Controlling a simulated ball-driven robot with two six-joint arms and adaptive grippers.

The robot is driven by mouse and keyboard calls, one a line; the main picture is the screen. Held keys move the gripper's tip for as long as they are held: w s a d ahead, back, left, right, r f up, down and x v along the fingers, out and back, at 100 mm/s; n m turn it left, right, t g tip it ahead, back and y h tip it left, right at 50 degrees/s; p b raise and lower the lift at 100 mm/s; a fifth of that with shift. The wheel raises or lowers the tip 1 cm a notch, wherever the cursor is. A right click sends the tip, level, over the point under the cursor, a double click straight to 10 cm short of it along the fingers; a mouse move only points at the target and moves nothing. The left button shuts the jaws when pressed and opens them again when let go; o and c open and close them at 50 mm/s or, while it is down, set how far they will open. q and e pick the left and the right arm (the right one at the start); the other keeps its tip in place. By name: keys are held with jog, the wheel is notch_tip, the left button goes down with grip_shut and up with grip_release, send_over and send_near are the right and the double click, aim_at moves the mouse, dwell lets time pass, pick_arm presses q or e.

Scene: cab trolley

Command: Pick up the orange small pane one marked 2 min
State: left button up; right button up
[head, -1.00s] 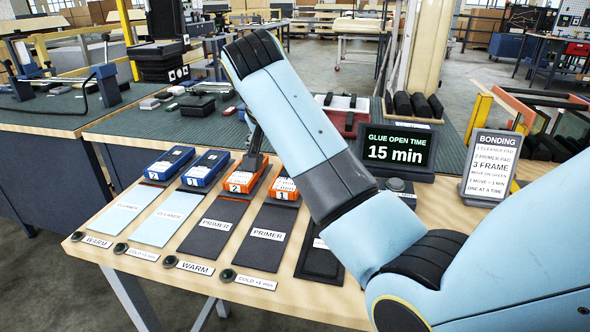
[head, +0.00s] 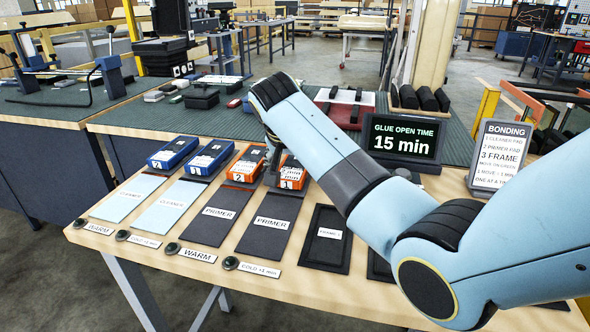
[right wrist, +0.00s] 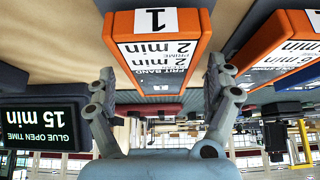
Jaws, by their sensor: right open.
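The orange block marked 1 (head: 292,174) sits behind the right primer pad in the head view. In the right wrist view the orange block (right wrist: 165,50) is close, with a white label reading 1 and 2 min. My right gripper (head: 271,168) is just left of it in the head view, partly in front of it. In the right wrist view my right gripper (right wrist: 164,72) is open, its fingers apart with the block ahead between and beyond them; no grip shows. A second orange block marked 2 (head: 245,163) stands to the left. My left gripper is not in view.
Two blue blocks (head: 211,157) stand left of the orange ones. Cleaner pads (head: 120,197), primer pads (head: 215,225) and a black frame (head: 327,258) lie in front. A glue-time display (head: 402,138) and a bonding sign (head: 500,155) stand to the right.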

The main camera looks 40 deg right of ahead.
jog(key=c, duration=1.3)
jog(key=shift+c, duration=0.6)
jog(key=shift+r, duration=0.15)
